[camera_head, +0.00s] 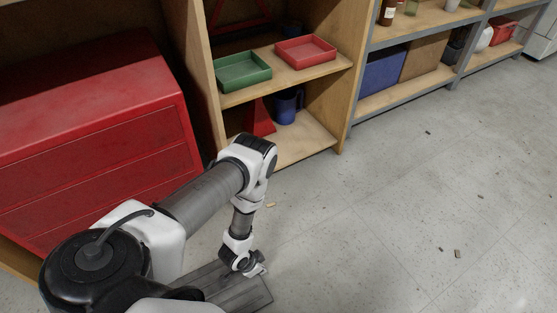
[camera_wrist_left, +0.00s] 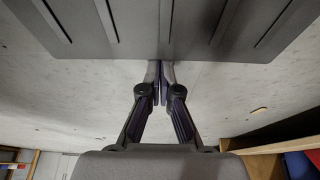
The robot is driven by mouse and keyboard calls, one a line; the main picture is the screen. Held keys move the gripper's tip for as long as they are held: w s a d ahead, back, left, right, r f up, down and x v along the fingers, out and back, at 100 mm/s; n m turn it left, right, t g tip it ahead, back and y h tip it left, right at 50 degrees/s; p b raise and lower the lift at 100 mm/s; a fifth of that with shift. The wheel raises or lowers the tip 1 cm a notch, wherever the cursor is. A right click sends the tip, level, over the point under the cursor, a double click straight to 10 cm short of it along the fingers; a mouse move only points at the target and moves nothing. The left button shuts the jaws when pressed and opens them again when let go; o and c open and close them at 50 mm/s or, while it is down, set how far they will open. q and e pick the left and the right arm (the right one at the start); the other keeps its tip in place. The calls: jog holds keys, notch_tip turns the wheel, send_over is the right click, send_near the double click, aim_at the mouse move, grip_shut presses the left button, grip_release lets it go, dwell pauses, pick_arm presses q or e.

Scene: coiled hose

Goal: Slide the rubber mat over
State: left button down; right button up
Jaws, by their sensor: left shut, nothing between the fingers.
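My left gripper (camera_head: 257,269) points down at the mat's right part. In the left wrist view the gripper (camera_wrist_left: 160,68) is shut and empty, its fingertips at the mat's edge. I cannot tell whether they touch it. My right gripper is not in view.
A red drawer cabinet (camera_head: 90,130) stands at the left. The floor (camera_head: 400,220) to the right is mostly clear, with a few small scraps.

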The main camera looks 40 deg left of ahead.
aim_at(226, 289)
pick_arm(q)
jog(key=s+a+p, duration=0.1)
jog(key=s+a, duration=0.1)
jog(key=s, duration=0.3)
jog(key=s+a+p, duration=0.1)
jog(key=s+a, duration=0.1)
jog(key=s, duration=0.3)
jog(key=s+a+p, duration=0.1)
jog(key=s+a, duration=0.1)
jog(key=s, duration=0.3)
jog(key=shift+s+a+r+p, duration=0.1)
jog(key=shift+s+a+p, duration=0.1)
jog(key=shift+a+p, duration=0.2)
jog(key=shift+s+a, duration=0.15)
jog(key=shift+s, duration=0.3)
jog(key=shift+w, duration=0.1)
jog(key=w, duration=0.1)
jog(key=w+d, duration=0.1)
jog(key=w, duration=0.2)
jog(key=shift+d, duration=0.35)
jog(key=p+v, duration=0.5)
jog(key=v, duration=0.5)
jog(key=shift+s, duration=0.25)
